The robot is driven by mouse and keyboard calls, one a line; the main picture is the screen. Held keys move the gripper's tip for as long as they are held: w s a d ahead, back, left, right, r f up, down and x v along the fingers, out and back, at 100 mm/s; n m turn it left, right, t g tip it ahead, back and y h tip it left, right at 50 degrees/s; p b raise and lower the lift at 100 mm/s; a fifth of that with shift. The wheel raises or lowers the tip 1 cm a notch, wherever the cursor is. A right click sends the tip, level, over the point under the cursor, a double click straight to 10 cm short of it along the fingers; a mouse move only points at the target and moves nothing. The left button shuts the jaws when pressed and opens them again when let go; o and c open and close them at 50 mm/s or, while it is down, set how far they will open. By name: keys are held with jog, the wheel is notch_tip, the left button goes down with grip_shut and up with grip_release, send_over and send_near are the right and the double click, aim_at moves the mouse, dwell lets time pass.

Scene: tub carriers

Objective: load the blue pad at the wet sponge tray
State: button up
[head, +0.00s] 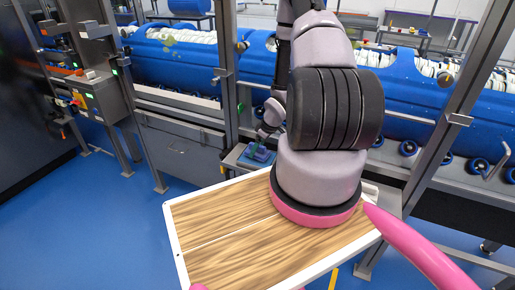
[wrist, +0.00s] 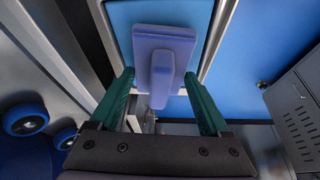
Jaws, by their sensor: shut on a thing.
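The blue pad (wrist: 163,42), a violet-blue block with a raised grip, sits between my green fingertips in the wrist view. My gripper (wrist: 160,73) is shut on it, one finger at each side. Behind the pad is the flat blue surface of the wet sponge tray (wrist: 118,18), with a pale metal rim. In the head view the pad (head: 262,155) shows small at my gripper (head: 258,149), over the blue tray (head: 247,164) on a metal ledge. I cannot tell whether the pad touches the tray. My arm hides part of this area.
A wood-topped board with a white rim (head: 200,225) lies in front of me. Metal posts (head: 230,75) stand left and right of the ledge. Large blue tubs (head: 175,62) with white rolls fill the rack behind. Blue floor (head: 120,225) is clear at the left.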

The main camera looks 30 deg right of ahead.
aim_at(253, 143)
jog(key=shift+f, duration=0.55)
dwell(1.1)
jog(key=shift+r, duration=3.55)
